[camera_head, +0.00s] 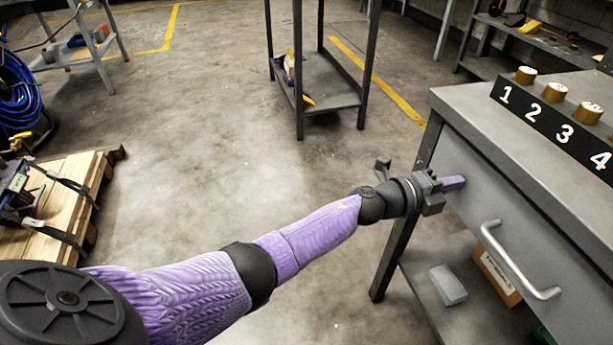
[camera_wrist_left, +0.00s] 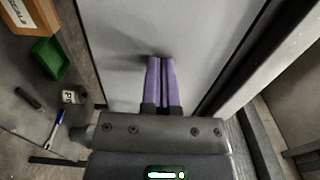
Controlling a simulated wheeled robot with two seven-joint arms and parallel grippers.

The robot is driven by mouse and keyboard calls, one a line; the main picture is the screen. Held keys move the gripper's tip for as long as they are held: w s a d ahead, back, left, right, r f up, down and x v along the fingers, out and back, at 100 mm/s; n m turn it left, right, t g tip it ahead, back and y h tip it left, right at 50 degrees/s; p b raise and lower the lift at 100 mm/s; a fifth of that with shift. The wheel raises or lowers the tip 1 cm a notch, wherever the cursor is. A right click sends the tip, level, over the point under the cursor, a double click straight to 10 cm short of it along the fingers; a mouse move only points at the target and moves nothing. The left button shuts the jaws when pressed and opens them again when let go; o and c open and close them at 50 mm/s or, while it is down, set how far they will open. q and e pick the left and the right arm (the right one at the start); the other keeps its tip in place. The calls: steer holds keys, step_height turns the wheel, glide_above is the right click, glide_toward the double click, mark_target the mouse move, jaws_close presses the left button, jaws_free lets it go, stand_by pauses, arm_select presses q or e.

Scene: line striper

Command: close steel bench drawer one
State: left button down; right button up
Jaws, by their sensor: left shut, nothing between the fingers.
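The steel bench (camera_head: 500,110) stands at the right in the head view, with a grey drawer front (camera_head: 480,215) under its top. A pale bar handle (camera_head: 520,262) is on that front. No wide opening shows above the drawer front, but I cannot tell whether it is fully flush. My left gripper (camera_head: 455,183) is shut and empty, its purple fingers pointing at the front's far end, left of the handle. In the left wrist view the paired fingertips (camera_wrist_left: 160,62) are at the grey panel (camera_wrist_left: 120,30); contact is unclear. My right gripper is out of view.
A numbered strip (camera_head: 553,120) and several brass-coloured cylinders (camera_head: 555,92) are on the bench top. A lower shelf holds a grey block (camera_head: 448,284) and a cardboard box (camera_head: 497,275). A small rack (camera_head: 330,85) stands behind. The floor between is clear.

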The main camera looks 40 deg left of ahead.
arm_select(q)
steer(key=shift+w+r, duration=0.2)
steer(key=shift+r, duration=0.2)
stand_by(0.3)
